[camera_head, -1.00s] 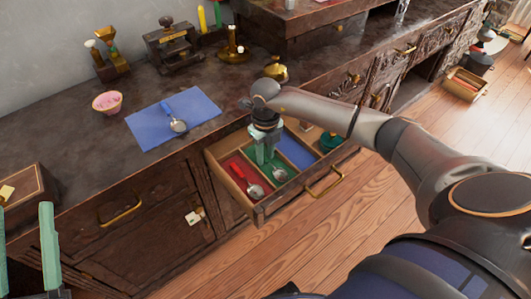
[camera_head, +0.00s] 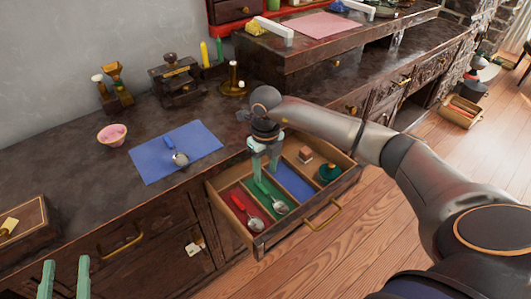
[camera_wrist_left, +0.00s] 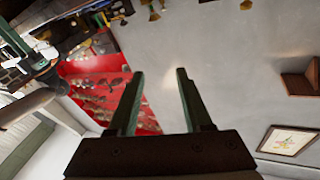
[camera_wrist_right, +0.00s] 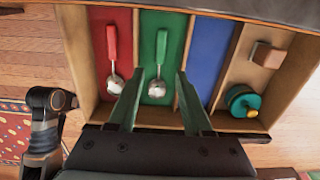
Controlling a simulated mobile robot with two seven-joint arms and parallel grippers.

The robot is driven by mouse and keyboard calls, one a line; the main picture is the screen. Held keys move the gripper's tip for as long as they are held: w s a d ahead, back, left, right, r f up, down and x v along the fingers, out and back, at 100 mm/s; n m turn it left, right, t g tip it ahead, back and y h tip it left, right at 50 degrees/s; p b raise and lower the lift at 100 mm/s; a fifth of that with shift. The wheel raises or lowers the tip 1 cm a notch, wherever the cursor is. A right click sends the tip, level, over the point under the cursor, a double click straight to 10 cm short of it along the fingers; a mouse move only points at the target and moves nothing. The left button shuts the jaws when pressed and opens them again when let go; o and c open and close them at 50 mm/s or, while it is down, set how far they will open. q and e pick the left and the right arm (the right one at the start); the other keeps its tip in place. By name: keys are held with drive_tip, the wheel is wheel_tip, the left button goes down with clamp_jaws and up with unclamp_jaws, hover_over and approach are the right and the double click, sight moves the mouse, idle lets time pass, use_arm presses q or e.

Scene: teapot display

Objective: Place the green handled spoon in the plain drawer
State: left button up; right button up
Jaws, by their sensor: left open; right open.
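The green-handled spoon (camera_head: 278,207) lies in the green-lined compartment of an open wooden drawer (camera_head: 290,233), its bowl toward the drawer front. It also shows in the right wrist view (camera_wrist_right: 159,66). The drawer has a plain front with a brass handle. My right gripper (camera_head: 265,178) is open and empty over the green compartment, above the handle end of the spoon. In the right wrist view its fingers (camera_wrist_right: 160,76) appear on either side of the spoon. My left gripper (camera_head: 66,264) is open and empty at the lower left, away from the drawer; its fingers show in its wrist view (camera_wrist_left: 158,75).
A red-handled spoon (camera_wrist_right: 113,62) lies in the red compartment. The blue compartment (camera_wrist_right: 207,50) is empty. A wooden block (camera_wrist_right: 267,55) and a teal round object (camera_wrist_right: 243,101) lie in the bare wood compartment. A blue-handled spoon (camera_head: 178,155) rests on a blue mat (camera_head: 150,170).

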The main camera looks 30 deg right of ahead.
wheel_tip(320, 180, up, 4)
drive_tip(key=r, duration=0.1)
drive_tip(key=s+a+f+n+g+y, duration=0.1)
drive_tip(key=s+a+y, duration=0.35)
drive_tip(key=a, duration=0.65)
drive_tip(key=s+a+f+n+g+y, duration=0.1)
drive_tip(key=s+a+y, duration=0.35)
drive_tip(key=a, duration=0.55)
drive_tip(key=s+a+r+m+t+y, duration=0.3)
drive_tip(key=a+r+m+y, duration=0.2)
drive_tip(key=a+r+y, duration=0.5)
drive_tip(key=w+d+r+m+t+h, duration=0.35)
drive_tip(key=d+m+t, duration=0.35)
drive_tip(key=m+t, duration=0.9)
use_arm(q)
wheel_tip(320, 180, down, 6)
drive_tip(key=n+g+y, duration=0.1)
drive_tip(key=g, duration=0.1)
drive_tip(key=shift+a+f+y+p, duration=0.15)
drive_tip(key=shift+y+p, duration=0.15)
drive_tip(key=shift+p, duration=0.1)
use_arm(e)
drive_tip(key=s+d+f+m+g+h, duration=0.1)
drive_tip(key=s+d+f+m+h, duration=0.1)
drive_tip(key=d+f+m+h, duration=0.7)
drive_tip(key=f+m+h, duration=0.1)
drive_tip(key=m+h, duration=0.1)
drive_tip(key=m, duration=0.2)
drive_tip(key=shift+f+m, duration=0.25)
drive_tip(key=shift+m, duration=0.05)
